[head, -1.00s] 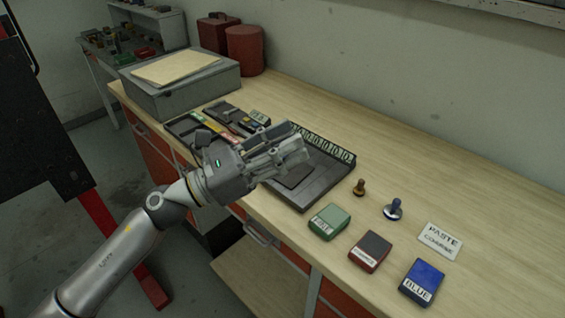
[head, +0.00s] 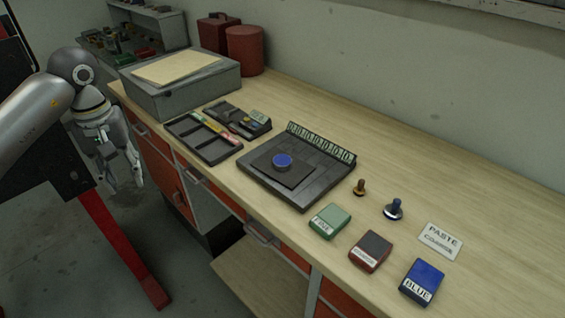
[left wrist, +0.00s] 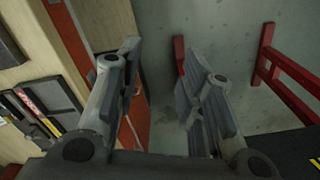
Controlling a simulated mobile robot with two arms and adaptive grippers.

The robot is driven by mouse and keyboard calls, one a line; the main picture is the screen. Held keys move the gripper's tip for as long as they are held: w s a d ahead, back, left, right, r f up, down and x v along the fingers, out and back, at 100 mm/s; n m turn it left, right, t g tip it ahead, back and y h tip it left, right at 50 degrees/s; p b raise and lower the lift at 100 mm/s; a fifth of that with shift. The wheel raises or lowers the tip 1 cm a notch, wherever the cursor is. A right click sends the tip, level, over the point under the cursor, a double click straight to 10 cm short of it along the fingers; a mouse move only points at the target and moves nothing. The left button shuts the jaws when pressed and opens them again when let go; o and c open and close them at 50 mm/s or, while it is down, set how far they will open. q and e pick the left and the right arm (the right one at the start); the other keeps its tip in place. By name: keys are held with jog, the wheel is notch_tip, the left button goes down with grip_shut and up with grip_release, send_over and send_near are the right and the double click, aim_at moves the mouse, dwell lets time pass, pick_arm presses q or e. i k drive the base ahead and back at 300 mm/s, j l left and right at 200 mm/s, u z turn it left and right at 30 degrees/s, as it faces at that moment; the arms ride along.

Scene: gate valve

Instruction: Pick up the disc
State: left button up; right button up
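A small round disc with a blue top (head: 282,161) sits on a dark square pad (head: 296,178) in the black tray (head: 308,200) on the bench. My left gripper (head: 124,168) hangs off the front of the bench, well to the left of the disc and tray. In the left wrist view its fingers (left wrist: 160,85) are spread apart with nothing between them, over the floor. The disc does not show in the left wrist view. My right gripper is not in view.
Green (head: 329,221), red (head: 370,251) and blue (head: 422,282) boxes stand right of the tray, near two small knobbed tools (head: 394,209). A partitioned tray (head: 205,139) and a grey case (head: 180,90) are to the left.

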aim_at(281, 164)
jog(key=i+j+z, duration=0.1)
jog(key=z, duration=0.35)
jog(key=j+z, duration=0.25)
jog(key=z, duration=0.2)
jog(key=i+j+z, duration=0.1)
jog(key=z, duration=0.3)
jog(key=j, duration=0.1)
